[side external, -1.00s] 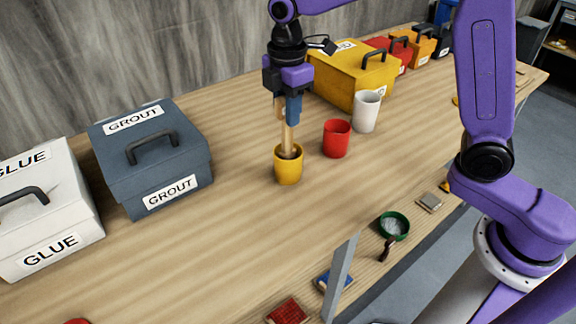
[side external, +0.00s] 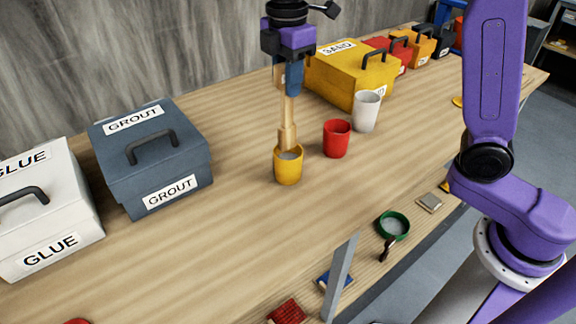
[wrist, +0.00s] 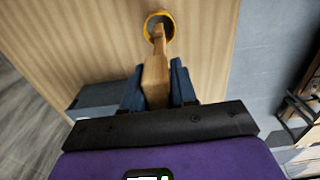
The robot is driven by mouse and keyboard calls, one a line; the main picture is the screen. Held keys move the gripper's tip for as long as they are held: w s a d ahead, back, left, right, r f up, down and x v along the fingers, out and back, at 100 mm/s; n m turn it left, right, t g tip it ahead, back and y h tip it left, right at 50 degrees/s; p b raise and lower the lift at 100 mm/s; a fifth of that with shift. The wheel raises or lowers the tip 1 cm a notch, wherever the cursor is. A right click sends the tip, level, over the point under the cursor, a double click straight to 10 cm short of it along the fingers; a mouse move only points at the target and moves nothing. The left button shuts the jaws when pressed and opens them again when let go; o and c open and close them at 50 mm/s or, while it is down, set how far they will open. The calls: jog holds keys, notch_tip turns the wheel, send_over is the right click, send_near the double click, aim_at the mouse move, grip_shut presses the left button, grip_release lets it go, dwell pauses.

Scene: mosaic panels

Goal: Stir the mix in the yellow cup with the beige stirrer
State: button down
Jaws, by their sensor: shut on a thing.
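The yellow cup (side external: 288,171) stands upright on the table, left of a red cup. Grey mix shows inside it. My gripper (side external: 289,86) is above the cup, shut on the beige stirrer (side external: 287,112), which hangs nearly upright with its wider end down. That end is at the cup's mouth, and I cannot tell whether its tip is still inside or just above the rim. In the wrist view, the stirrer (wrist: 156,75) runs out between the blue fingers, and its far end overlaps the opening of the yellow cup (wrist: 149,24).
The red cup (side external: 336,139) and a white cup (side external: 366,111) stand to the right. A yellow sand box (side external: 345,78) is behind them, and a grout box (side external: 160,165) is at left. A green bowl (side external: 393,224) is near the front edge.

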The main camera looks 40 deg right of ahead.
jog(key=shift+r, duration=1.6)
